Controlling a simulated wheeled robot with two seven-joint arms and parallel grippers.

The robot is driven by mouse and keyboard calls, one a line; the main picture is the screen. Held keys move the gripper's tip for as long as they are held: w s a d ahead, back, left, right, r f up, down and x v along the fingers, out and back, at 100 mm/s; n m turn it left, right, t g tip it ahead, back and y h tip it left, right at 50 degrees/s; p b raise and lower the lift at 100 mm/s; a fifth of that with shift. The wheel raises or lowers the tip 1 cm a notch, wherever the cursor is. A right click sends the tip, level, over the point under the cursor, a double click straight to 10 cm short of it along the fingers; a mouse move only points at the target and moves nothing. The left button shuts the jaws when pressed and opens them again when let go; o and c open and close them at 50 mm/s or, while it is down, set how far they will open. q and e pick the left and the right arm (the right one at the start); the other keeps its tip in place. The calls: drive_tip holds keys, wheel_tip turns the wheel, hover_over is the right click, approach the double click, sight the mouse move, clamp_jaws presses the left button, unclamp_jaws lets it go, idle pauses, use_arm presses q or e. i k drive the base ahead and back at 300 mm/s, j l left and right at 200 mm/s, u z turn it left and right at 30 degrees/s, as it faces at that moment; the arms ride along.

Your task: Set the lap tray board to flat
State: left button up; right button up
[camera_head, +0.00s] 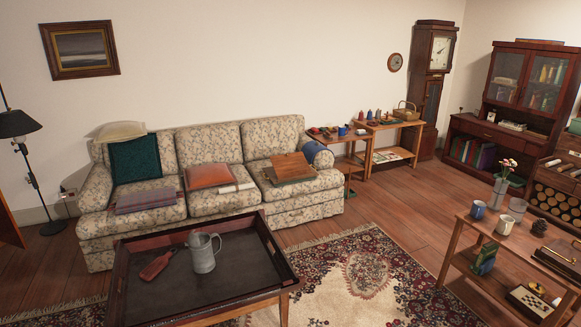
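A wooden board (291,166) with a reddish-brown top lies on the right seat cushion of the floral sofa. It looks like the lap tray board. Its top appears tilted, with the back edge higher than the front, over a paler base (296,179). How far it is raised is too small to tell exactly. Neither of my grippers shows in the head view.
A dark tray-topped table (268,271) with a metal pitcher (203,252) stands in front of the sofa (213,145). A low wooden table (465,255) with mugs is at the right. A patterned rug (365,275) and bare floor lie between.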

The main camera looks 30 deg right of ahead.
sight(289, 165)
drive_tip(key=i+l+z, duration=0.2)
drive_tip(key=z, duration=0.2)
drive_tip(key=i+l+z, duration=0.25)
drive_tip(key=l+z, duration=0.15)
drive_tip(key=i+l+z, duration=0.2)
drive_tip(key=z, duration=0.2)
drive_tip(key=i+l+z, duration=0.1)
drive_tip(key=i+z, duration=0.3)
drive_tip(key=i+l+z, duration=0.25)
drive_tip(key=i, duration=0.15)
drive_tip(key=i+z, duration=0.2)
drive_tip(key=i, duration=0.25)
drive_tip(key=i+j+u, duration=0.2)
drive_tip(key=i+u, duration=0.25)
drive_tip(key=i, duration=0.15)
drive_tip(key=i+u, duration=0.4)
drive_tip(key=i, duration=0.25)
drive_tip(key=i+l+u, duration=0.3)
drive_tip(key=i+u, duration=0.15)
drive_tip(key=i, duration=0.15)
